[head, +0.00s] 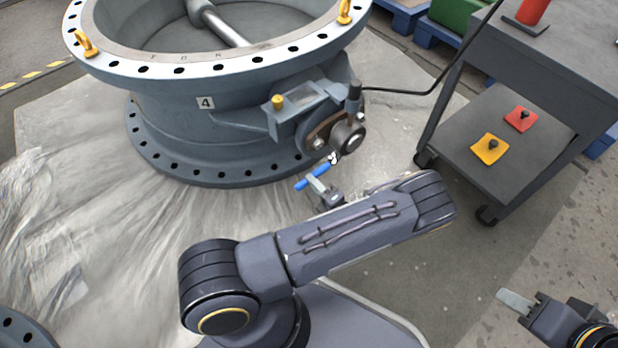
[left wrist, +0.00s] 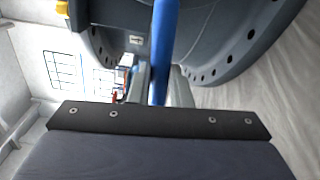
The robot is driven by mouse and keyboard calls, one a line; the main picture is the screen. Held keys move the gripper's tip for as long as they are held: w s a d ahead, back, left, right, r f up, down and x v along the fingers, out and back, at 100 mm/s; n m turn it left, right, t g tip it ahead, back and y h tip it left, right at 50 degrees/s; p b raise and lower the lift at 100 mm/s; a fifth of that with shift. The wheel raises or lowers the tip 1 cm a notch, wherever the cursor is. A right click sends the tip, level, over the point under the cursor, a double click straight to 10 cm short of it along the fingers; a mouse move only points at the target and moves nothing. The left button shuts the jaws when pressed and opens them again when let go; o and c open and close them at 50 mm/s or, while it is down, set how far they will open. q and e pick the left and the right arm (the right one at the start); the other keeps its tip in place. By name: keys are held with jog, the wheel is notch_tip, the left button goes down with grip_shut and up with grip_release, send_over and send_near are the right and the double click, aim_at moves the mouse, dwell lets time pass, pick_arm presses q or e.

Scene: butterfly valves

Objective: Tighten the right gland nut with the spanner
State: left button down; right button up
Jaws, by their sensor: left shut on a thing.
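The blue-handled spanner (head: 311,178) is in my left gripper (head: 318,186), close in front of the valve's side. Its handle (left wrist: 163,45) stands upright between the two fingers in the left wrist view. The spanner's silver head (head: 335,158) is just below the round shaft end (head: 347,136); I cannot tell whether it touches a nut. One small gland nut (head: 318,143) shows left of the shaft. The right gland nut cannot be made out clearly. My right gripper (head: 515,300) is at the lower right, away from the valve; its finger opening is not clear.
The large grey-blue valve (head: 204,125) marked 4 stands on plastic sheeting (head: 60,190). A grey trolley (head: 545,85) stands to the right, with a yellow pad (head: 490,149) and a red pad (head: 521,119) on its lower shelf. A black cable runs between valve and trolley.

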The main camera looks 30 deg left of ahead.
pick_arm(q)
jog(key=shift+s+d, duration=0.25)
jog(key=shift+d, duration=0.3)
